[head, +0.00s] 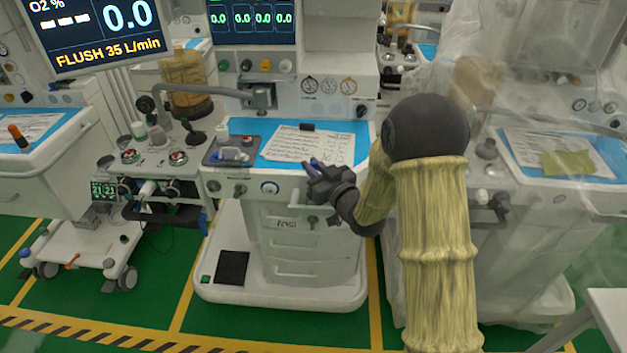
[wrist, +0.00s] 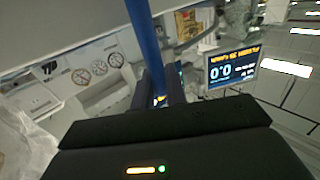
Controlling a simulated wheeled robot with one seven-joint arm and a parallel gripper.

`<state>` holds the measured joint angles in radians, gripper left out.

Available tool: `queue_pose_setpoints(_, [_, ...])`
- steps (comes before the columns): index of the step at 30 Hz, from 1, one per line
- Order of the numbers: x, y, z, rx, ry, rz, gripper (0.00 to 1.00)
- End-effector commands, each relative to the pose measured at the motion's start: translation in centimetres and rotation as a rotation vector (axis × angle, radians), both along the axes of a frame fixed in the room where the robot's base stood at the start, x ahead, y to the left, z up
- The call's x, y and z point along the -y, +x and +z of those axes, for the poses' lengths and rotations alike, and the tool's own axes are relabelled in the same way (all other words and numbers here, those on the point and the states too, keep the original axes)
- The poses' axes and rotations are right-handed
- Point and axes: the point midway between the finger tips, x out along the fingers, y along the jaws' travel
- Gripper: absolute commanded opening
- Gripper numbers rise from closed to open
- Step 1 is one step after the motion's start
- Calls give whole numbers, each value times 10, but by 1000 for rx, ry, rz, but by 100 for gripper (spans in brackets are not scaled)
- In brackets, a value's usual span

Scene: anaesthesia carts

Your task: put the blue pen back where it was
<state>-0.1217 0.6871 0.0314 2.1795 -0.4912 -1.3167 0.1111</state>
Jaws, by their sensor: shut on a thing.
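My gripper (head: 312,166) is at the front edge of the middle cart, near the right part of its worktop. It is shut on the blue pen (head: 317,163), which shows between the jaws and lies over the lower edge of the paper sheet in the head view. In the wrist view the blue pen (wrist: 146,45) stands long and upright in the picture, held between the dark fingers of the gripper (wrist: 158,98). The paper sheet (head: 300,143) lies on the blue mat (head: 243,127) on the worktop. I cannot tell whether the pen touches the sheet.
A grey tray (head: 213,157) with small items stands left of the paper. A small black object (head: 307,127) lies at the paper's top edge. A jointed metal arm (head: 262,98) reaches over the mat's back. The right cart (head: 560,190) is under clear plastic.

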Motion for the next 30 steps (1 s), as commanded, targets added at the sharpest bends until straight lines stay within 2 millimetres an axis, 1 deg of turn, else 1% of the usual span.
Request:
queue_pose_setpoints(7, [0, 0, -1, 0, 0, 0, 0])
queue_pose_setpoints(15, [0, 0, -35, -2, -1, 1, 0])
queue_pose_setpoints(24, [0, 0, -36, 1, 0, 0, 0])
queue_pose_setpoints(28, [0, 0, -40, 1, 0, 0, 0])
queue_pose_setpoints(29, [0, 0, -39, 1, 0, 0, 20])
queue_pose_setpoints(30, [0, 0, -39, 1, 0, 0, 27])
